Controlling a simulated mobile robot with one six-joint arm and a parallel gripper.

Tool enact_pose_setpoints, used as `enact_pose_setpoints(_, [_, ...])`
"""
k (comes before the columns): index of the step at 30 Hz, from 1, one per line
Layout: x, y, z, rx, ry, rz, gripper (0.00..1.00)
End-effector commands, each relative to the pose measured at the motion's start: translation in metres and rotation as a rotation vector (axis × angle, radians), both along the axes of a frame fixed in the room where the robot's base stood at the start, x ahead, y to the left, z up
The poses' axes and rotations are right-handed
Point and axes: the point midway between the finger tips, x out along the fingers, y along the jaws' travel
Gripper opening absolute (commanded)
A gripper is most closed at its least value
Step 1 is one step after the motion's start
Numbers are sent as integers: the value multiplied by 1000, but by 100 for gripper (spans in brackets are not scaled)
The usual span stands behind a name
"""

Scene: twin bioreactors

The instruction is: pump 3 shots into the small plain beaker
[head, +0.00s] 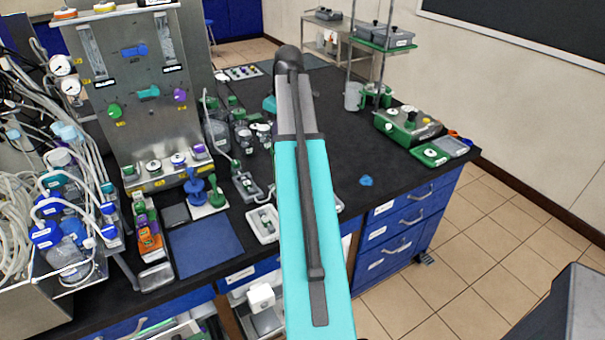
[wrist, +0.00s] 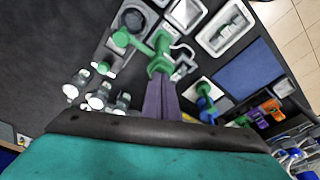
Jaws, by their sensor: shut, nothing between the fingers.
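My gripper (wrist: 160,80) shows in the wrist view as two narrow purple-grey fingers shut together, with nothing between them. The fingertips lie at or just over a green pump-like head (wrist: 160,58) with a side spout. I cannot tell whether they touch it. A round grey vessel (wrist: 132,18) is just beyond the head, partly covered by green parts. In the head view my turquoise arm hides the fingers and the area around them. I cannot pick out the small plain beaker with certainty; small clear glassware with green caps (wrist: 76,84) stands left of the fingers.
A blue mat (head: 203,247) lies at the bench front. Blue and green upright fittings (head: 194,186) stand on a white plate behind it. A tall control panel (head: 140,90) and tubed bottles (head: 62,235) fill the left. Bench right of my arm is mostly clear, with a small blue item (head: 366,181).

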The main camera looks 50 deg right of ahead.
Motion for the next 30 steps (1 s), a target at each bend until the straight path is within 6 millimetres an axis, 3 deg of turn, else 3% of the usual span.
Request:
enact_pose_setpoints(21, [0,0,28,1,1,0,0])
enact_pose_setpoints(30, [0,0,30,1,1,0,0])
